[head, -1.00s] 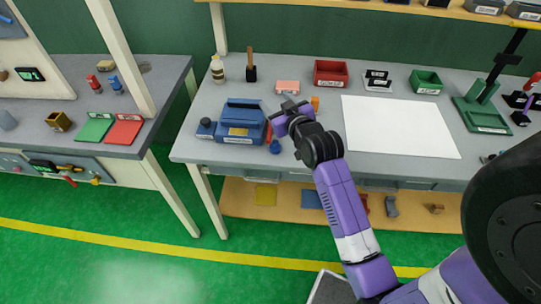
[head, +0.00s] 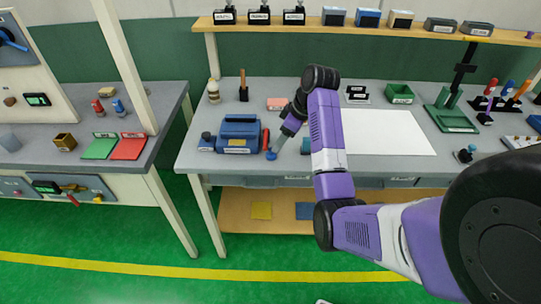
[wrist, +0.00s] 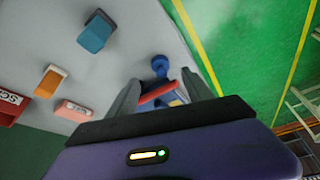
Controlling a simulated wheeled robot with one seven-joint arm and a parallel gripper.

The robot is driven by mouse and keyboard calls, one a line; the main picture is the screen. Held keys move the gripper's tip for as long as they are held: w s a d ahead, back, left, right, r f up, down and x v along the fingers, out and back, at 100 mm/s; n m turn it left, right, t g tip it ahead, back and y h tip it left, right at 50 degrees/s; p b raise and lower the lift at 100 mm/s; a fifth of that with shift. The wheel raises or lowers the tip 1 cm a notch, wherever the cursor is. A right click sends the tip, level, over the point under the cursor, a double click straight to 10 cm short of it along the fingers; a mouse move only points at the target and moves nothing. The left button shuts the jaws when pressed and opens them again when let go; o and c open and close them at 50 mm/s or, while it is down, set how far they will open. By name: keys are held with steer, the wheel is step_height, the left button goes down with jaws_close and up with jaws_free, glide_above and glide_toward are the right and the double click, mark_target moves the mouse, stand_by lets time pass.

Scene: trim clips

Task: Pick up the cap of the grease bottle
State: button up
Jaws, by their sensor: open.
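A cream bottle (head: 213,91) stands upright at the back left of the bench; I cannot read its label or tell whether it is the grease bottle. A small round blue piece with a knob (head: 271,155) is at the front edge of the bench, and it may be the cap. My gripper (head: 276,146) points down just above this piece, its jaws open. In the wrist view the blue piece (wrist: 160,65) shows just past the gap between my open fingers (wrist: 160,77), with nothing held. Whether the fingers touch it cannot be told.
A blue box-shaped unit (head: 239,132) stands left of my gripper, with a red item (head: 265,139) at its side. A teal block (wrist: 96,32), an orange block (wrist: 49,81) and a pink block (wrist: 73,110) lie nearby. A white sheet (head: 390,132) leaves free room on the right.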

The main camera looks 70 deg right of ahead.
mark_target(274, 155)
steer(key=p+x, duration=0.1)
steer(key=x, duration=0.6)
steer(key=shift+f, duration=0.1)
jaws_close()
